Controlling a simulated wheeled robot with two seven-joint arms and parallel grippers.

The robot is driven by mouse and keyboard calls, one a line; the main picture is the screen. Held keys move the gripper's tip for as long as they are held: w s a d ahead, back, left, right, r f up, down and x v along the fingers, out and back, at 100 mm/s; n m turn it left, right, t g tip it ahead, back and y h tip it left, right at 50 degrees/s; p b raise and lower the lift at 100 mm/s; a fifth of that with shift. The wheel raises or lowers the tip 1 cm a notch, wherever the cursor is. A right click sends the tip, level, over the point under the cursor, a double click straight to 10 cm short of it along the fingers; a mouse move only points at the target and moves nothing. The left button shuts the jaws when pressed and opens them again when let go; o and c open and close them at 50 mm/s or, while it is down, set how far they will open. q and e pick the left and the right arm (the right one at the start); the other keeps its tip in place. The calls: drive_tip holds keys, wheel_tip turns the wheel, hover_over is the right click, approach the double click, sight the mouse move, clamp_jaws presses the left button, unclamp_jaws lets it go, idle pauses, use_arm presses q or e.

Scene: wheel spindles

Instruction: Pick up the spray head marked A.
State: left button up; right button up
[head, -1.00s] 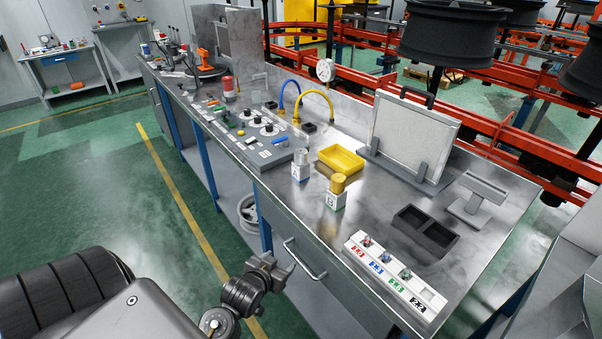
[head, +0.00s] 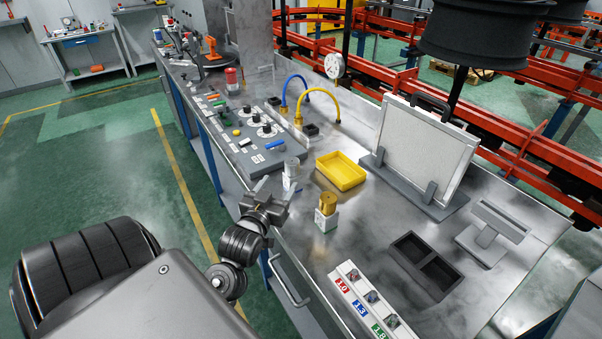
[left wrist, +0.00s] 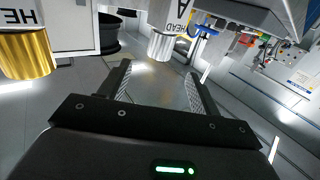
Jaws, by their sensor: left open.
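The spray head marked A is a silver cylinder (head: 291,166) on a white block near the bench's front edge. In the left wrist view the picture is upside down, and the silver head (left wrist: 161,47) hangs below a block lettered A and HEAD. My left gripper (head: 268,194) is open and empty at the bench edge, just left of and in front of that head. In the wrist view its fingers (left wrist: 158,78) point toward the silver head, with a gap between. A second spray head, gold-coloured (head: 327,203), stands to the right; its letter is not readable. My right gripper is not in view.
A yellow tray (head: 341,171) lies behind the two heads. A grey control panel (head: 262,160) is to the left. A black two-cell holder (head: 426,266) and a row of labelled sockets (head: 366,305) lie to the right. A drawer handle (head: 284,283) juts from the bench front.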

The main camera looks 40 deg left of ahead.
sight(289, 167)
use_arm(q)
drive_tip(key=x, duration=0.2)
drive_tip(key=p+x, duration=0.1)
drive_tip(key=x, duration=0.1)
drive_tip(key=shift+w+a+r, duration=0.1)
drive_tip(key=shift+w+a, duration=0.15)
drive_tip(key=shift+a, duration=0.1)
drive_tip(key=shift+w, duration=0.25)
drive_tip(key=p+x, duration=0.1)
drive_tip(key=x, duration=0.4)
drive_tip(key=shift+w+d, duration=0.1)
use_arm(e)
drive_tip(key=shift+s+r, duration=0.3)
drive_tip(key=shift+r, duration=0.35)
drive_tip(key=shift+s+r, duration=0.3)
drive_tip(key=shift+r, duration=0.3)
use_arm(q)
drive_tip(key=shift+c, duration=0.2)
drive_tip(key=c, duration=1.2)
drive_tip(key=shift+r, duration=0.1)
clamp_jaws()
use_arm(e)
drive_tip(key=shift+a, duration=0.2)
